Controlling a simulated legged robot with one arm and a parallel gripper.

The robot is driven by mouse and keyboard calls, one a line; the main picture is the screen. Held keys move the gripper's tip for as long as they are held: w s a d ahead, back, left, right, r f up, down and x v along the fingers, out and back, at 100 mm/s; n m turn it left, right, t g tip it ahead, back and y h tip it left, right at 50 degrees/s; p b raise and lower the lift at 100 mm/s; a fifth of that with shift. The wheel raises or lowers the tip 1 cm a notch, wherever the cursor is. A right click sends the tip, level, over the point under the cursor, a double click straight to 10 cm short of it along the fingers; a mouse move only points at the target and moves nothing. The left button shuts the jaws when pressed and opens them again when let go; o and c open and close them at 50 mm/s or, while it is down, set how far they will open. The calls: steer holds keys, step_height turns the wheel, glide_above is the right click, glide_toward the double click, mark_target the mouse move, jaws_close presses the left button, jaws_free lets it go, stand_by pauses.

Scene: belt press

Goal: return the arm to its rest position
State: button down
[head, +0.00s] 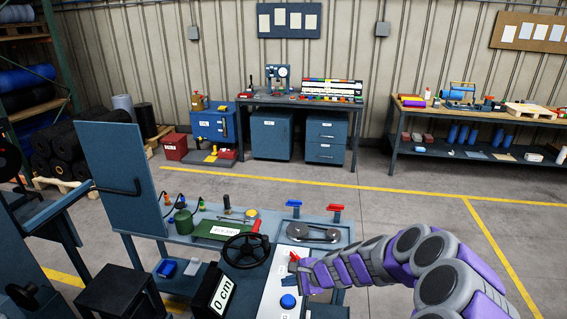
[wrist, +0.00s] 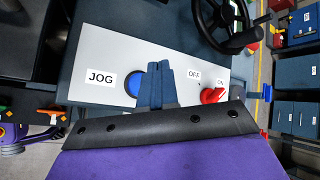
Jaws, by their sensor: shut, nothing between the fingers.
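My arm (head: 375,262), purple and grey, reaches in from the lower right in the head view. Its end is over the white control panel (head: 272,292) on the blue bench. In the wrist view my gripper (wrist: 160,70) is shut and empty, with its two blue fingers together. The fingers overlap the right edge of the blue JOG button (wrist: 132,86); whether they touch it I cannot tell. The red switch knob (wrist: 212,96) is just right of the fingers, between the OFF and ON labels. The blue button also shows in the head view (head: 288,301).
A black handwheel (head: 246,252) and a belt-and-pulley unit (head: 313,232) stand near the panel. A "0 cm" display (head: 222,294) and an upright blue plate (head: 118,180) are to the left. The floor (head: 440,222) right of the bench is clear.

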steer(key=s+a+r+n+g+h, duration=0.1)
steer(key=s+a+r+n+g, duration=0.1)
steer(key=s+r+n, duration=0.45)
steer(key=s+a+r+n+g, duration=0.25)
steer(key=s+r, duration=0.55)
steer(key=s, duration=0.4)
steer(key=s+d+r+n+g+h, duration=0.1)
steer(key=s+d+n+h, duration=0.1)
steer(key=s+d, duration=0.6)
steer(key=s+d+r+n+h, duration=0.1)
steer(key=s+d+n+h, duration=0.2)
steer(key=s, duration=1.2)
steer(key=d+h, duration=0.2)
steer(key=d, duration=0.3)
steer(key=shift+s+d+g, duration=0.15)
steer(key=shift+s+g, duration=0.05)
steer(key=shift+g, duration=0.15)
